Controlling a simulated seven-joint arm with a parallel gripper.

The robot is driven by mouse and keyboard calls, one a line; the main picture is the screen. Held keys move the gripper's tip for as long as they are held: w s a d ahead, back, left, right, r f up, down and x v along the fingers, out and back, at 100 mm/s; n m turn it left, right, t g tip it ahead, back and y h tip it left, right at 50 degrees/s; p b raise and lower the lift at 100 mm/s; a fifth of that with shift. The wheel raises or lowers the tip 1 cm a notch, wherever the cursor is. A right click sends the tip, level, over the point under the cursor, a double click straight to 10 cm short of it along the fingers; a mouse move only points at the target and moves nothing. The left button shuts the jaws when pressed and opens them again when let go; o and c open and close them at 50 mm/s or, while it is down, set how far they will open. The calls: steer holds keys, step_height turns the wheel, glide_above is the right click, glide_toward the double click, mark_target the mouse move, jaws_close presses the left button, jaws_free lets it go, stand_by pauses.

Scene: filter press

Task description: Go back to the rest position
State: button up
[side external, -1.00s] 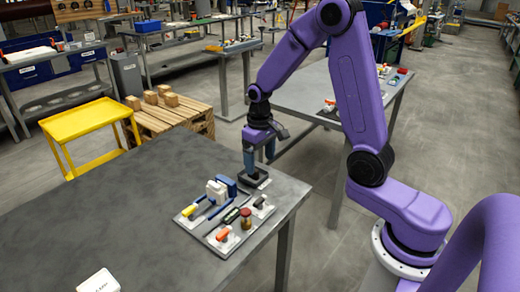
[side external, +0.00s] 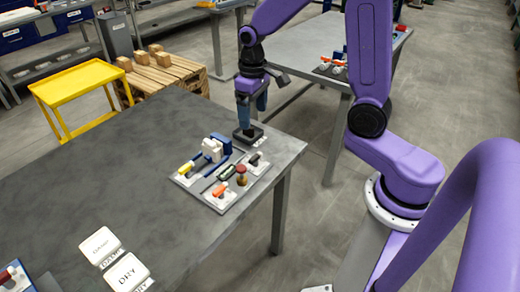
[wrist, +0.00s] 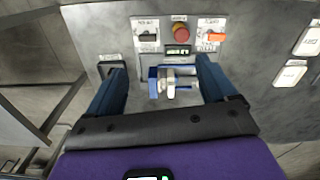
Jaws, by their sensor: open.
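My gripper (side external: 254,118) is open and empty above the far right corner of the grey table (side external: 120,165). In the side view it is beside or above a small dark block (side external: 248,134); I cannot tell if they touch. In the wrist view the two blue fingers of my gripper (wrist: 162,70) stand wide apart. Beyond and between them is a blue and white clamp-like device (wrist: 172,82), also on the panel in the side view (side external: 213,149). The dark block (wrist: 110,68) shows near the left finger.
The panel (side external: 178,180) carries a red knob (wrist: 181,33), a green display (wrist: 178,51), an orange-handled switch (wrist: 215,37) and a dark switch (wrist: 147,37). A yellow cart (side external: 75,80) stands behind.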

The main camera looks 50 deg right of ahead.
steer(key=s+a+r+n, duration=0.1)
steer(key=s+n, duration=0.4)
steer(key=s, duration=0.7)
steer(key=s+a+r+n, duration=0.2)
steer(key=s+a+n, duration=0.2)
steer(key=s, duration=0.8)
steer(key=shift+r+n, duration=0.3)
steer(key=shift+n, duration=0.6)
steer(key=shift+a, duration=0.1)
